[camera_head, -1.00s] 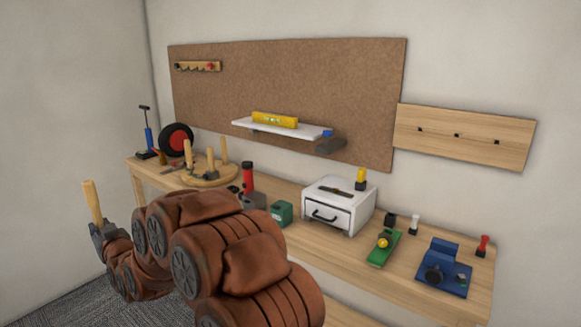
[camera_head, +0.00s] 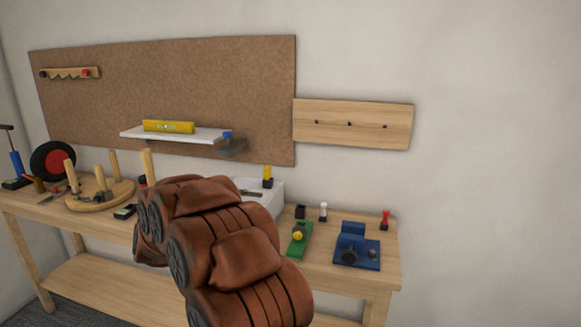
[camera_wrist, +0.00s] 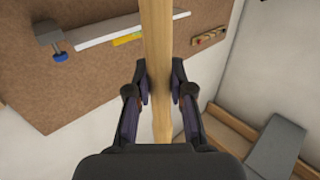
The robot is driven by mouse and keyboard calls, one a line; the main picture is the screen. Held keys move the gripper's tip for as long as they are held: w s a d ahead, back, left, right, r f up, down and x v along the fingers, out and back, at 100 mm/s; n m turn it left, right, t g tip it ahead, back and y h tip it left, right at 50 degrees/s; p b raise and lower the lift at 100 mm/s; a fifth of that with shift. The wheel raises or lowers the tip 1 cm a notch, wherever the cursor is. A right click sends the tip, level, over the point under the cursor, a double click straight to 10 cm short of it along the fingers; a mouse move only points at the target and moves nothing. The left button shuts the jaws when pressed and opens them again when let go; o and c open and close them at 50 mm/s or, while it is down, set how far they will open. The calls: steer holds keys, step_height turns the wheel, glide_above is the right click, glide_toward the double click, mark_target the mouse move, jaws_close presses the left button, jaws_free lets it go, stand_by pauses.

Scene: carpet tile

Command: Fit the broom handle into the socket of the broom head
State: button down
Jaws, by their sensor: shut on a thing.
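My gripper (camera_wrist: 160,90) is shut on a pale wooden handle (camera_wrist: 158,50) in the wrist view. The handle runs between the two fingers and past the top edge of that view. In the head view only a short upper piece of the handle (camera_head: 147,163) shows, nearly upright, above my brown-covered arm. The arm hides my gripper and the rest of the handle there. I cannot make out a broom head or its socket in either view.
A wooden workbench (camera_head: 362,283) stands along the wall. It carries a round pegged board (camera_head: 115,192), a white drawer box (camera_head: 270,198), a green tool (camera_head: 300,240) and a blue vise-like tool (camera_head: 355,247). Above are a brown pegboard (camera_head: 200,90) and a white shelf (camera_head: 178,134).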

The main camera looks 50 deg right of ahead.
steer(key=s+d+r+m+g+h, duration=0.1)
steer(key=s+d+m+g+h, duration=0.1)
steer(key=s+d, duration=0.35)
steer(key=s+d+r+m+g+h, duration=0.1)
steer(key=s+d+m+g+h, duration=0.15)
steer(key=d, duration=0.65)
steer(key=s+d+r+m+g+h, duration=0.1)
steer(key=s+d+m+g+h, duration=0.1)
steer(key=s+d, duration=0.4)
steer(key=s+d+m+g+h, duration=0.2)
steer(key=s+d+m+g, duration=0.2)
steer(key=s+d, duration=0.9)
steer(key=g, duration=0.3)
steer(key=shift+s+d+r+m+g+h, duration=0.15)
steer(key=shift+s+r+m+g+h, duration=0.15)
steer(key=shift+r+m+g+h, duration=0.1)
steer(key=shift+a+r+p, duration=0.15)
steer(key=shift+a+p, duration=0.1)
steer(key=shift+p, duration=0.25)
step_height(320, 180, down, 6)
steer(key=b, duration=0.3)
steer(key=shift+p, duration=0.9)
